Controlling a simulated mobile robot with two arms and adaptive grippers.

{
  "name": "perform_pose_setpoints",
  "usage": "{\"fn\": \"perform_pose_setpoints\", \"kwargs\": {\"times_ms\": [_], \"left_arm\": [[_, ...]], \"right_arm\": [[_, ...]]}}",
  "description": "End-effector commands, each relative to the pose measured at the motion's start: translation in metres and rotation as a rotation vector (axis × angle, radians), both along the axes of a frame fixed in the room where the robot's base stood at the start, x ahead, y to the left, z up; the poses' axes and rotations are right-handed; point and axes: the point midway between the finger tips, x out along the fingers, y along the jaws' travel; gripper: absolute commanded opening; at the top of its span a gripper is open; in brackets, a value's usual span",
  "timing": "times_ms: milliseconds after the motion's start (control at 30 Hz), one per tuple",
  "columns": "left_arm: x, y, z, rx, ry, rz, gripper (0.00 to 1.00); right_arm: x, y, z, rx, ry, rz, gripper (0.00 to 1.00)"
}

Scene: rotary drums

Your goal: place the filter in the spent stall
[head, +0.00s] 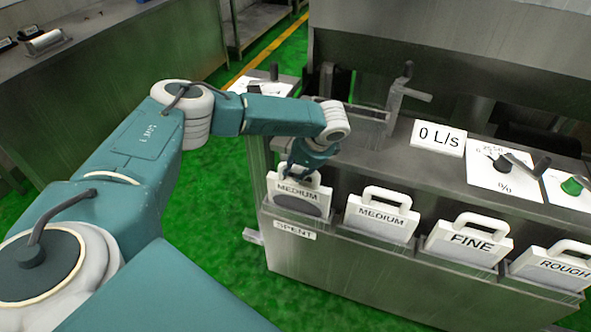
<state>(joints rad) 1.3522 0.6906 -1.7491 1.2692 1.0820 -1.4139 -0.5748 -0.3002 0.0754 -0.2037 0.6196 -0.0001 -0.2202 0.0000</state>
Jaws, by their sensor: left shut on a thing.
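A white filter (298,191) labelled MEDIUM, with a dark round patch on its face, sits in or just at the stall (281,214) at the left end of the row. The stall carries a SPENT label (295,231). My left gripper (305,172) is shut on the filter's top handle, and the arm partly hides the handle. The filter's lower edge is hidden behind the stall's front, so I cannot tell if it rests on the bottom. My right gripper is not in view.
Filters labelled MEDIUM (381,215), FINE (467,243) and ROUGH (556,267) stand in stalls to the right. Above them, the metal bench (385,172) holds a 0 L/s sign (438,137) and a dial panel (497,169). Green floor (225,215) is clear at left.

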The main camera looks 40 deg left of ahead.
Motion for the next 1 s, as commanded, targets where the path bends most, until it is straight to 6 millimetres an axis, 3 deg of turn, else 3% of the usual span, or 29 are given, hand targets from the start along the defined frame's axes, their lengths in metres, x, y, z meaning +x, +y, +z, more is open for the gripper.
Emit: {"fn": "perform_pose_setpoints", "kwargs": {"times_ms": [300,333,400,767,1000], "left_arm": [[0.001,0.000,-0.002,-0.001,-0.002,0.000,0.00],[0.000,0.000,-0.002,-0.001,-0.001,-0.001,0.34],[0.000,0.000,-0.002,-0.001,-0.001,-0.001,0.47],[0.001,-0.001,0.002,-0.001,-0.003,0.000,0.47],[-0.002,-0.019,0.039,-0.004,-0.004,-0.002,0.47]], "right_arm": [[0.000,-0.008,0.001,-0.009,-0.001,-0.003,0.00],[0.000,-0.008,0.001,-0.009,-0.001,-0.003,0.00],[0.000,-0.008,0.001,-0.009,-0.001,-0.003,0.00],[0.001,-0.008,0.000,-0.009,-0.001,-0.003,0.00],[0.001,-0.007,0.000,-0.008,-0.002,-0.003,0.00]]}}
